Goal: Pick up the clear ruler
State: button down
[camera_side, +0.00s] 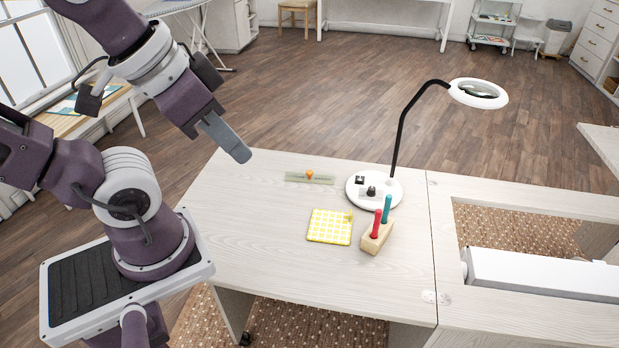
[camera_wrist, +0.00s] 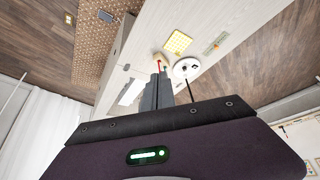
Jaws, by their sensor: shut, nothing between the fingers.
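The clear ruler (camera_side: 297,178) lies flat near the far edge of the table, with an orange knob (camera_side: 309,174) on it. It also shows in the wrist view as a thin greenish strip (camera_wrist: 211,48). My gripper (camera_side: 240,152) is up at the left, above the table's far left corner and well apart from the ruler. Its fingers are shut and empty. In the wrist view, the shut fingers (camera_wrist: 157,92) point toward the table.
A white lamp base (camera_side: 355,194) with a black gooseneck stands right of the ruler. A yellow checked cloth (camera_side: 329,227) lies in front. A wooden block (camera_side: 374,240) holds a red and a teal handled tool. The table (camera_side: 240,235) is clear at left.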

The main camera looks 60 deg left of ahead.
aim_at(310, 172)
jog(key=c, duration=1.3)
grip_release()
jog(key=shift+o, duration=0.2)
jog(key=w+a+f+m+g+y, duration=0.3)
jog(key=w+a+f+m+y, duration=0.1)
jog(key=w+a+f, duration=0.3)
jog(key=w+a+f+m+g+y, duration=0.2)
jog(key=w+a+f+m+y, duration=0.15)
jog(key=w+a, duration=0.45)
jog(key=w+a+f+m+t+y, duration=0.1)
jog(key=w+a+f+m, duration=0.1)
jog(key=w+f+m, duration=0.2)
jog(key=w+a+f+m+t+y, duration=0.1)
jog(key=w+f+m, duration=0.3)
jog(key=f, duration=0.7)
jog(key=w+a+f+m+t+y, duration=0.1)
jog(key=w+a+f+m+y, duration=0.2)
jog(key=f+m, duration=0.2)
jog(key=shift+w+a+f+m, duration=0.1)
jog(key=shift+w+f+m, duration=0.1)
jog(key=shift+f, duration=0.6)
jog(key=shift+w+a+f+m, duration=0.1)
jog(key=shift+w+f+m, duration=0.1)
jog(key=shift+f, duration=0.6)
jog(key=shift+t, duration=0.3)
jog(key=x, duration=0.7)
jog(key=shift+w+f, duration=0.25)
jog(key=shift+w, duration=0.2)
